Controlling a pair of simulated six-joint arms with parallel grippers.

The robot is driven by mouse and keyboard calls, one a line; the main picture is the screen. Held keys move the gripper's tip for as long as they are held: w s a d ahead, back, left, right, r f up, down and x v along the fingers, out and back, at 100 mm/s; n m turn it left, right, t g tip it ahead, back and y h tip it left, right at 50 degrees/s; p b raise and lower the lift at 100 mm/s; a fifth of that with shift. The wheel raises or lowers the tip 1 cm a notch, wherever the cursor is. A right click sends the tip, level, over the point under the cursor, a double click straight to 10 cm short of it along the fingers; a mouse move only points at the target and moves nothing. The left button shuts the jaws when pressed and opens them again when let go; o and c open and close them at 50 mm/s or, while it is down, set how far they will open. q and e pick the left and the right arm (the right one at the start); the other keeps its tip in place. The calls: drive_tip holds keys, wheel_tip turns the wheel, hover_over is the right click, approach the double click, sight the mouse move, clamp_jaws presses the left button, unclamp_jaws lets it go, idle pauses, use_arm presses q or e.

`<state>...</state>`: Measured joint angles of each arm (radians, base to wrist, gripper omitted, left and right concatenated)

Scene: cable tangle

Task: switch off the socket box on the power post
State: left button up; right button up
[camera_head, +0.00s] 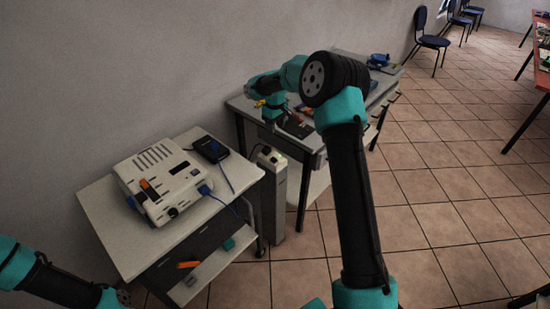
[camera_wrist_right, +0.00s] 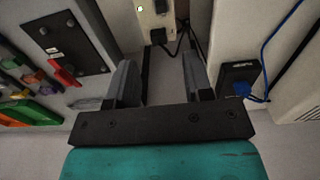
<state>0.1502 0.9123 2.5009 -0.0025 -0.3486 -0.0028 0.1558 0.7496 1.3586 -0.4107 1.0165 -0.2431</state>
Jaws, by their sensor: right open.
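The power post (camera_head: 274,195) is a slim pale column between the cart and the grey bench. Its socket box (camera_head: 270,156) is at the top, with a small green light; plugs and dark cables show on it. In the right wrist view the socket box (camera_wrist_right: 153,20) is at the top centre, beyond the fingertips, with the green light lit. My right gripper (camera_head: 270,124) is above the bench's near left end, behind the post in the head view. In the wrist view it (camera_wrist_right: 158,75) is open and empty, apart from the box.
A white device (camera_head: 160,180) and a black box (camera_head: 210,149) with blue cables stand on the cart (camera_head: 120,237). A black plate (camera_wrist_right: 62,38) with a red lever (camera_wrist_right: 65,76) lies on the bench, beside coloured parts. Tiled floor is open at right.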

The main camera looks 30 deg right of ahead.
sight(275, 160)
wheel_tip(275, 160, down, 17)
idle(0.6)
